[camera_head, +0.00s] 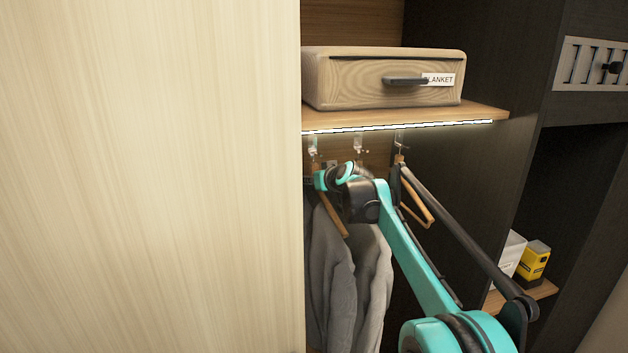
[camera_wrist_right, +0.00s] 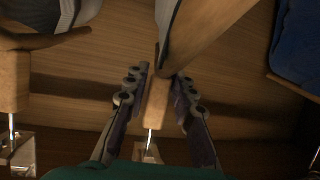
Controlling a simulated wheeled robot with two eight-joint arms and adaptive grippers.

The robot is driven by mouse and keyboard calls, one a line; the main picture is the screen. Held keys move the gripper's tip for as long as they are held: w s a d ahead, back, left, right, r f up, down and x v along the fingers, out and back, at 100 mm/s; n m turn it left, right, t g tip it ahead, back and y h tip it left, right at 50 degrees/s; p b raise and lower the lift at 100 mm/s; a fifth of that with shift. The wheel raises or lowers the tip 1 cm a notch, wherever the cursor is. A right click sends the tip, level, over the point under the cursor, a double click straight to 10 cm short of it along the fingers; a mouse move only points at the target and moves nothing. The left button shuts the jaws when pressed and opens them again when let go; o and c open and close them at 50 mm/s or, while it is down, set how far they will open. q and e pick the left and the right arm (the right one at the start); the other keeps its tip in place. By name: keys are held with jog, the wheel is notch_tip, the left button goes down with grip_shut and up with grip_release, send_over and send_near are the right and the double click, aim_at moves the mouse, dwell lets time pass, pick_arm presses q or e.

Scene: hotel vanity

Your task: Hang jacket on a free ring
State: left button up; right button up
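Grey jackets (camera_head: 334,285) hang side by side in the closet in the head view, one on a wooden hanger (camera_head: 333,215). Small ring hooks (camera_head: 313,143), (camera_head: 358,146) and (camera_head: 399,141) sit under the shelf. My right gripper (camera_head: 335,178) is at the hanger tops, partly hidden by my arm. In the right wrist view its fingers (camera_wrist_right: 158,85) stand on either side of a wooden hanger neck (camera_wrist_right: 155,112); firm contact is unclear. This hanger carries grey cloth (camera_wrist_right: 163,18), and its metal hook reaches a bracket (camera_wrist_right: 148,152). My left gripper is not in view.
A pale panel (camera_head: 150,180) fills the left. A blanket box (camera_head: 350,85) stands on the lit shelf (camera_head: 485,112) above. Another wooden hanger (camera_head: 416,205) hangs to the right. A yellow box (camera_head: 534,260) stands lower right. The wrist view shows a blue garment (camera_wrist_right: 298,45) nearby.

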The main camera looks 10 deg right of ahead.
jog(key=shift+o, duration=0.7)
jog(key=v, duration=1.2)
jog(key=shift+a, duration=0.1)
jog(key=s+a+f+g, duration=0.25)
jog(key=s+f, duration=0.45)
jog(key=s, duration=0.5)
jog(key=s+a+f+g, duration=0.2)
jog(key=s+a+f, duration=0.2)
jog(key=s+f, duration=0.55)
jog(key=s+d+f+m+g+h, duration=0.2)
jog(key=s+f+h, duration=0.1)
jog(key=s+f, duration=1.25)
notch_tip(320, 180, down, 24)
jog(key=s+b, duration=0.1)
jog(key=b, duration=2.6)
jog(key=shift+f+y, duration=0.25)
jog(key=shift+y, duration=0.05)
jog(key=shift+s, duration=0.1)
